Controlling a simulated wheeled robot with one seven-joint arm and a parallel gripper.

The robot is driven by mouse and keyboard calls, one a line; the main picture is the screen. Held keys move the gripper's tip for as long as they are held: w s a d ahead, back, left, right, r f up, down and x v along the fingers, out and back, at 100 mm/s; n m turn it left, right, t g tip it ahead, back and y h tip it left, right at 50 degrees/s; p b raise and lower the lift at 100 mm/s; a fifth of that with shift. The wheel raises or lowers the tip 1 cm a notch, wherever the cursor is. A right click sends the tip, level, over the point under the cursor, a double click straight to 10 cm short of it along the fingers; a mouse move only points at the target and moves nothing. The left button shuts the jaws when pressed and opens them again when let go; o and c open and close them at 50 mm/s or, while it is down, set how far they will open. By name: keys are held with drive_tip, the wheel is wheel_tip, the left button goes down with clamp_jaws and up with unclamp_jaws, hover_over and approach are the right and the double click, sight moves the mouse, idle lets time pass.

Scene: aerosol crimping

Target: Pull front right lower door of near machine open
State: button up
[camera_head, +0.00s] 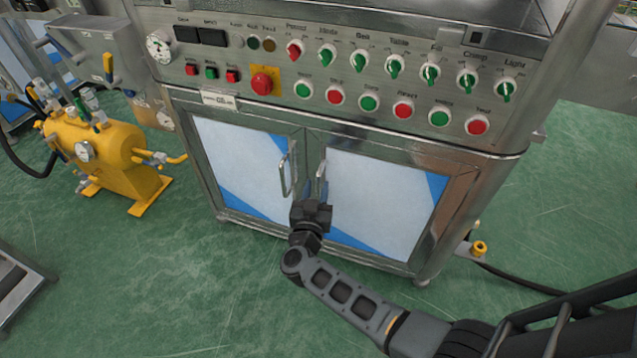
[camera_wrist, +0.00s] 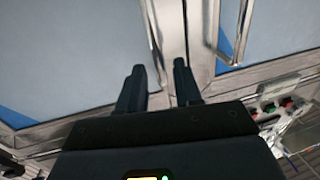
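The front right lower door (camera_head: 385,190) of the near machine is shut, a metal frame around a white and blue pane. Its upright bar handle (camera_head: 321,176) is by the middle seam. My gripper (camera_head: 312,207) is in front of the doors, at the lower end of this handle, and partly covers it. In the wrist view, my gripper (camera_wrist: 160,66) has its two dark fingers apart. The right door's handle (camera_wrist: 152,30) runs down into the gap between them, nearer the left finger. Whether it touches a finger I cannot tell.
The left door (camera_head: 240,165) is also shut. Its handle (camera_head: 287,172) stands close beside my gripper and shows in the wrist view (camera_wrist: 242,32). The control panel (camera_head: 340,60) is above the doors. A yellow tank (camera_head: 100,145) stands left. Green floor in front is mostly clear.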

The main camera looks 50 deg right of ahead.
sight(318, 183)
drive_tip(key=shift+b+x, duration=0.3)
drive_tip(key=shift+x, duration=1.35)
clamp_jaws()
